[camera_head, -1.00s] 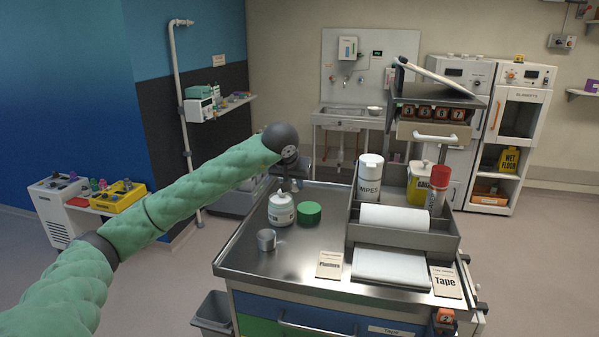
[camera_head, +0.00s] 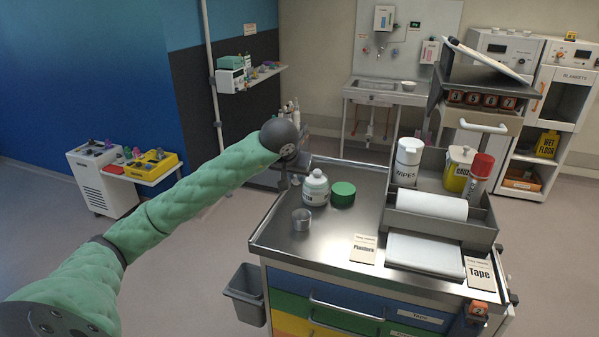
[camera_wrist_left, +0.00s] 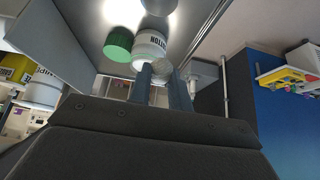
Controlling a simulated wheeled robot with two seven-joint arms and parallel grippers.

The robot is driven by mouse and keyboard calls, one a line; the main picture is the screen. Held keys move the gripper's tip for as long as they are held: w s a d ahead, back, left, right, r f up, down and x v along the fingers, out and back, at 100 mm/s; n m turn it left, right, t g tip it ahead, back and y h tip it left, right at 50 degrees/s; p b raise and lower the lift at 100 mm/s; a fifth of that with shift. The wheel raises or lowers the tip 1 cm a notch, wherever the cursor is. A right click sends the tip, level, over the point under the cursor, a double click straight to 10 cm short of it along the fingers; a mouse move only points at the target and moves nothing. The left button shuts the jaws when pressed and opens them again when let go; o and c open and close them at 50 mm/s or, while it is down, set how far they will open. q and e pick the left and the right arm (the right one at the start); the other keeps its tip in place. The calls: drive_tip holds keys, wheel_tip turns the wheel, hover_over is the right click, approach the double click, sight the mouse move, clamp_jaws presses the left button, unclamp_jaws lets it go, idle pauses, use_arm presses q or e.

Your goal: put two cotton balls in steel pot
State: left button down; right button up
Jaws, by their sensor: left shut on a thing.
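A white jar with a cotton label (camera_head: 315,190) stands on the metal cart top, its green lid (camera_head: 342,192) beside it on the right. The small steel pot (camera_head: 301,219) stands in front of the jar; its inside is too small to read. My left gripper (camera_head: 284,184) hangs at the left of the jar, near the cart's edge. In the left wrist view its fingers (camera_wrist_left: 162,82) are shut on a pale round thing, apparently a cotton ball (camera_wrist_left: 162,69). The jar (camera_wrist_left: 150,42) and lid (camera_wrist_left: 118,43) show beyond them. My right gripper is out of view.
A grey divided tray (camera_head: 445,227) with a wipes bottle (camera_head: 408,162), a yellow tub (camera_head: 458,168), a red-capped can (camera_head: 479,178) and a paper roll fills the cart's right side. A Plasters card (camera_head: 363,248) lies in front. Bare metal surrounds the pot.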

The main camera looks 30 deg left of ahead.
use_arm(q)
drive_tip(key=shift+f, duration=0.8)
wheel_tip(320, 180, down, 4)
drive_tip(key=shift+f+b, duration=0.1)
drive_tip(key=shift+b, duration=0.3)
drive_tip(key=c, duration=1.2)
unclamp_jaws()
drive_tip(key=b+v, duration=0.3)
drive_tip(key=v, duration=0.5)
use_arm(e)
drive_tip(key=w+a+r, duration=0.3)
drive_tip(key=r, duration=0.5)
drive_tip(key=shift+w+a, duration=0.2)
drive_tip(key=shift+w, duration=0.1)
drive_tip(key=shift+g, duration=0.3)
